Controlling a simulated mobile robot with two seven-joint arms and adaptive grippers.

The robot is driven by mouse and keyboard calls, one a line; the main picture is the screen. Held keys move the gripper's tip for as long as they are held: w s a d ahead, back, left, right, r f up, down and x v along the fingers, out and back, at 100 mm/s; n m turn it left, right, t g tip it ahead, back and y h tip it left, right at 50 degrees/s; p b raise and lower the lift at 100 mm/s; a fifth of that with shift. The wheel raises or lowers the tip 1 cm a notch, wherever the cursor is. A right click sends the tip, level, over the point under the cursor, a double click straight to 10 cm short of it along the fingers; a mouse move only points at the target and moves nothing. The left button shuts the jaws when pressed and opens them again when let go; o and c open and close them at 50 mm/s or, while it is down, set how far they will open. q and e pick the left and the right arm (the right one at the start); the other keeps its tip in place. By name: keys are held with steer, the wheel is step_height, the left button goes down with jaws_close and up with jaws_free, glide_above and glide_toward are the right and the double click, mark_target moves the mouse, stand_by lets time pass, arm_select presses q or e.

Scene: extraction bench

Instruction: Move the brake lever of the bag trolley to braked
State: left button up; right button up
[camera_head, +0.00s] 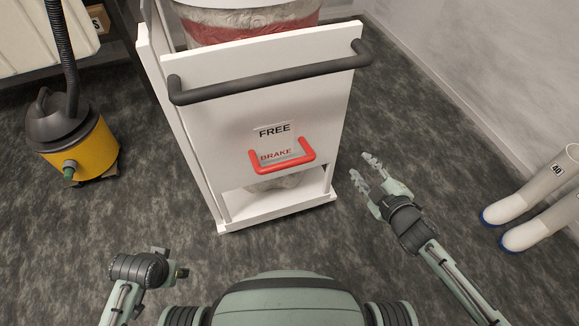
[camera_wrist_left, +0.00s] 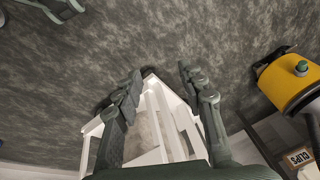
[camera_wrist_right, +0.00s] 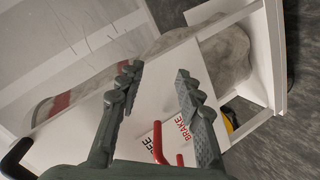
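The bag trolley (camera_head: 200,130) is a white cart with a dark push bar (camera_head: 270,76). On its front panel is a red U-shaped brake lever (camera_head: 287,167), hanging around the word BRAKE, below the word FREE. In the right wrist view part of the red lever (camera_wrist_right: 157,143) shows between and behind my fingers, near both words. My right gripper (camera_head: 361,164) is open and empty, to the right of the trolley and apart from the lever. My left gripper (camera_head: 182,272) is low at the left, away from the trolley front; its open, empty fingers show in the left wrist view (camera_wrist_left: 158,72).
A yellow and black vacuum (camera_head: 85,150) stands left of the trolley. A bag with a red band (camera_head: 250,20) sits in the trolley. The floor before the trolley is clear.

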steer(key=w+a+r+n+y, duration=0.1)
steer(key=a+r+n+y, duration=0.3)
steer(key=a+n+y, duration=0.1)
steer(key=n+g+y, duration=0.5)
steer(key=n+y, duration=0.1)
steer(key=n, duration=0.5)
glide_toward(290, 161)
steer(key=shift+w+a+f+b, duration=0.2)
steer(key=shift+w+a+f, duration=0.1)
steer(key=shift+w, duration=0.3)
steer(key=shift+w+a+f+b, duration=0.2)
steer(key=shift+w+a+f, duration=0.15)
steer(key=shift+w, duration=0.25)
steer(key=shift+g+y, duration=0.4)
steer(key=shift+g, duration=0.1)
steer(key=x, duration=0.7)
steer(key=shift+s+a, duration=0.2)
steer(key=shift+s, duration=0.1)
steer(key=shift+w+a, duration=0.15)
steer(key=shift+a, duration=0.15)
arm_select(q)
steer(key=shift+d+r, duration=0.4)
steer(key=shift+r, duration=0.25)
arm_select(e)
steer(key=shift+c, duration=0.6)
arm_select(q)
steer(key=shift+d+r, duration=0.1)
arm_select(e)
jaws_close()
